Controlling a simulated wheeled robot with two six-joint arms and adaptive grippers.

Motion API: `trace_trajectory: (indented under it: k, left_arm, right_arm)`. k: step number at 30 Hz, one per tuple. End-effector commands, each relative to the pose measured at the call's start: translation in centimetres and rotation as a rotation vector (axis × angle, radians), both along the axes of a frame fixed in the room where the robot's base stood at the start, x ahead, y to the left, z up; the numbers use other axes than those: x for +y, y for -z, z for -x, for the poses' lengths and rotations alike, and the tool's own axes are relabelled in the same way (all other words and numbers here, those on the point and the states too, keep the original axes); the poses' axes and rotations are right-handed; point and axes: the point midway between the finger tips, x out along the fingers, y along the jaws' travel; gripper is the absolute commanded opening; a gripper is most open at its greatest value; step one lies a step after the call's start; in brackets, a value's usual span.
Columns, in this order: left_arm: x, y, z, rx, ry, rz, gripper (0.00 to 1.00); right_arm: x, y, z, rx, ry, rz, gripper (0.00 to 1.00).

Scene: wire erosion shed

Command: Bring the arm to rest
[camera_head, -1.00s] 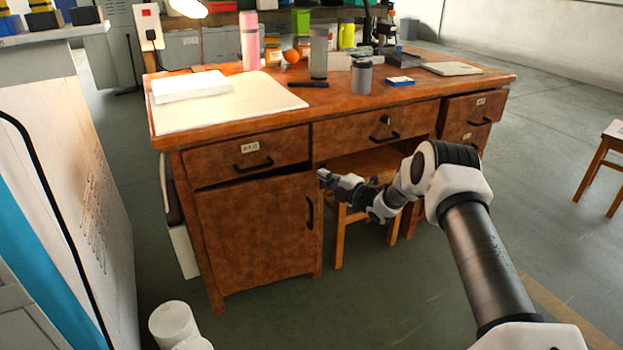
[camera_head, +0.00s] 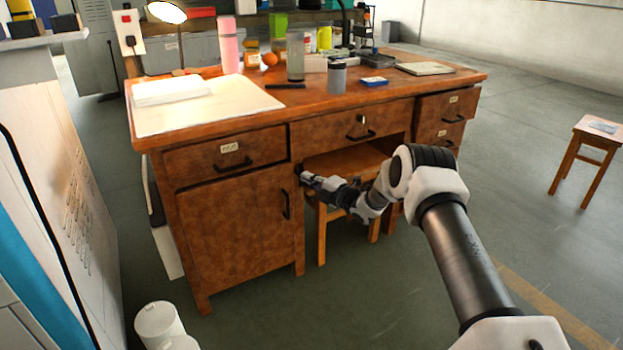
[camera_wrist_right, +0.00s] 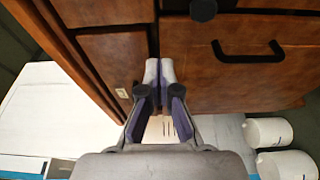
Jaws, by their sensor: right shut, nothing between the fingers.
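My right arm reaches in from the lower right of the head view. Its gripper (camera_head: 305,178) is in front of the wooden desk (camera_head: 245,240), near the cabinet door's upper right side and its black handle. In the right wrist view, the fingers of this gripper (camera_wrist_right: 159,82) are closed together with nothing between them. The desk's brown front and black handles lie beyond them. I cannot tell how close the fingertips are to the wood. My left gripper is not in view.
A wooden stool (camera_head: 345,165) stands under the desk. Another stool (camera_head: 592,135) stands at the right. White cylindrical containers (camera_head: 158,322) stand at lower left, by a pale cabinet (camera_head: 75,170). A pink bottle (camera_head: 229,45) and grey cup (camera_head: 337,78) are on the desk.

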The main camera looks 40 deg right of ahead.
Motion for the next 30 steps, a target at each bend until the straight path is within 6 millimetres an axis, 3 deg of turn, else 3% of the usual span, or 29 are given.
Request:
trace_trajectory:
  k: [1,12,19,23,26,29,30]
  left_arm:
    - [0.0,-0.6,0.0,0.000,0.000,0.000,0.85]
    - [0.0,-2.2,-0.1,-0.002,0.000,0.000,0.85]
    - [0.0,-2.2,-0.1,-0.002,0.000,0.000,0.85]
    - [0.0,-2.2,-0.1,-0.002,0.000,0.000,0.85]
    - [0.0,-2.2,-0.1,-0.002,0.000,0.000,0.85]
    - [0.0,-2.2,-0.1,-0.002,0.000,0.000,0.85]
    - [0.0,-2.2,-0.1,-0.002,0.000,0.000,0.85]
  right_arm:
    - [-1.4,-0.4,0.5,-0.002,0.008,0.000,0.00]
    - [-8.1,-0.2,3.5,-0.001,0.006,0.002,0.00]
    - [-9.1,-0.1,3.9,-0.001,0.004,0.001,0.00]
    - [-9.1,-0.1,3.9,-0.001,0.003,0.001,0.00]
    - [-7.6,-0.3,3.1,-0.003,-0.019,0.004,0.00]
    - [-2.8,0.3,1.5,0.018,-0.088,-0.004,0.00]
    - [0.0,1.3,1.2,0.046,-0.120,-0.027,0.00]
